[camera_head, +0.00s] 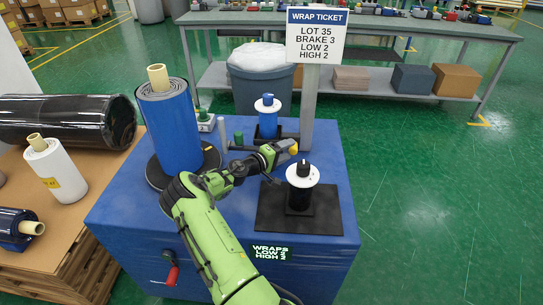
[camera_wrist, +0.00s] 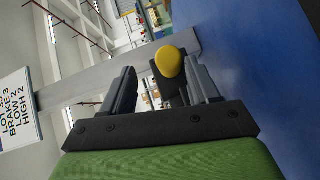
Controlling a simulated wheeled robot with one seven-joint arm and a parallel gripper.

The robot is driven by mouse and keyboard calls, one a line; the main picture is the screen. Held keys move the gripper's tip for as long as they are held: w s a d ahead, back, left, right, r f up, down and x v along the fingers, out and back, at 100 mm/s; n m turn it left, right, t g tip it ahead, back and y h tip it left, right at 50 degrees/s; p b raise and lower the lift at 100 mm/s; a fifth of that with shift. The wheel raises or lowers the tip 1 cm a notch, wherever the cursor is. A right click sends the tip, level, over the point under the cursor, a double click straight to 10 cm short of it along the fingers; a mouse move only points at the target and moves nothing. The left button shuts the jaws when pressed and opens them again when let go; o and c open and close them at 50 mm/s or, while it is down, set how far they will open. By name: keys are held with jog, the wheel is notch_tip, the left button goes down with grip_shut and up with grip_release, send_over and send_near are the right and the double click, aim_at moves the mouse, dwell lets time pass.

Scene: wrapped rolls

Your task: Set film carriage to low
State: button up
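My gripper (camera_head: 283,150) is open over the blue table, left of the black spindle and in front of the grey post. A yellow knob (camera_head: 293,147) shows at its fingertips. In the wrist view the yellow knob (camera_wrist: 170,62) appears between the open fingers (camera_wrist: 165,80), on a dark bracket by the post; I cannot tell whether they touch it. A small blue film roll (camera_head: 267,117) with a white top stands on a dark base behind my gripper. I cannot make out the carriage itself clearly. The grey post (camera_head: 309,110) rises beside it.
A large blue wrapped roll (camera_head: 169,125) stands on a round black turntable at left. A black spindle with white disc (camera_head: 302,175) stands at right on a black plate. The wrap ticket (camera_head: 317,35) tops the post. A lit counter (camera_head: 270,253) and red handle (camera_head: 171,276) are in front.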

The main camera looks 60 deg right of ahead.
jog(key=p+v, duration=0.2)
jog(key=v, duration=1.1)
jog(key=shift+a, duration=0.2)
jog(key=shift+w, duration=0.1)
